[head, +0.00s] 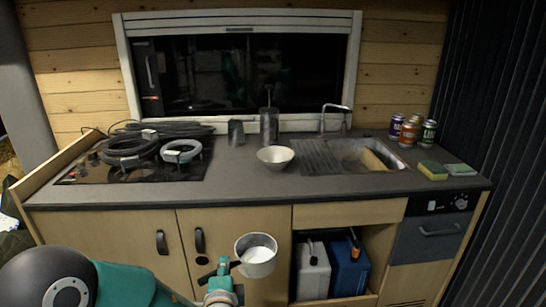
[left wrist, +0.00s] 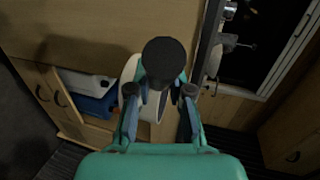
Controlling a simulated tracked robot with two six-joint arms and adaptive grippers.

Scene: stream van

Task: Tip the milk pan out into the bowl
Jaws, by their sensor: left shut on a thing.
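The milk pan (head: 257,262) is a small pale pan, held roughly upright in front of the cupboard doors, with something white inside. My left gripper (head: 222,271) is shut on its dark handle. In the left wrist view the round dark handle end (left wrist: 164,57) stands between the fingers of the left gripper (left wrist: 160,92), and part of the pale pan (left wrist: 127,72) shows behind it. The white bowl (head: 275,158) stands upright on the counter, left of the sink, farther back than the pan and apart from it. My right gripper is not in view.
The counter (head: 235,190) is clear in front of the bowl. A hob (head: 130,172) with coiled cables lies left. A dark cup (head: 236,133) and a taller container (head: 269,125) stand behind. The sink (head: 365,154), cans (head: 409,131) and sponges (head: 433,170) are right.

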